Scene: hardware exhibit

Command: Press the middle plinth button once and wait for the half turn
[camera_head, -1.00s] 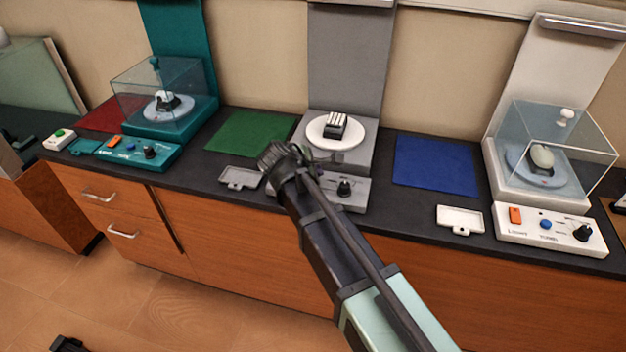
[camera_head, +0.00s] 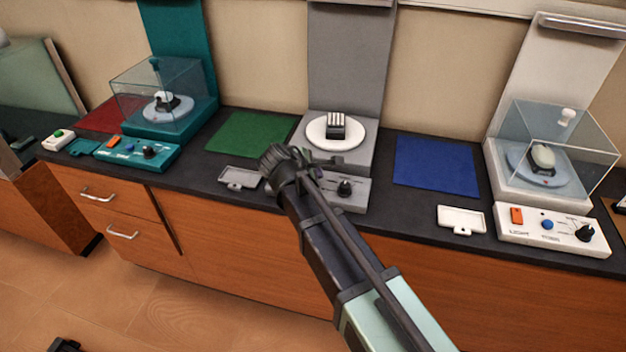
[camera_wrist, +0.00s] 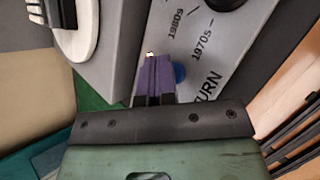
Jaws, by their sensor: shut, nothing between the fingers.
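The middle plinth (camera_head: 362,150) is grey, with a white turntable (camera_head: 318,139) carrying a dark block with pale stripes (camera_head: 336,126). Its front panel (camera_head: 352,203) shows a black knob (camera_head: 345,188); my arm covers the panel's left part. In the wrist view the plinth's blue button (camera_wrist: 180,72) peeks out right of my gripper (camera_wrist: 153,68), near the lettering "TURN". My gripper's purple fingers are shut and empty, partly hiding the button. Whether they touch it I cannot tell. A small lit spot (camera_wrist: 150,54) shows at the fingertips.
A teal exhibit (camera_head: 170,125) stands left and a white exhibit (camera_head: 495,175) right, both with clear covers. Green (camera_head: 248,134) and blue (camera_head: 436,165) mats lie flat beside the middle plinth. Small trays (camera_head: 239,178) (camera_head: 461,219) lie near the counter's front edge.

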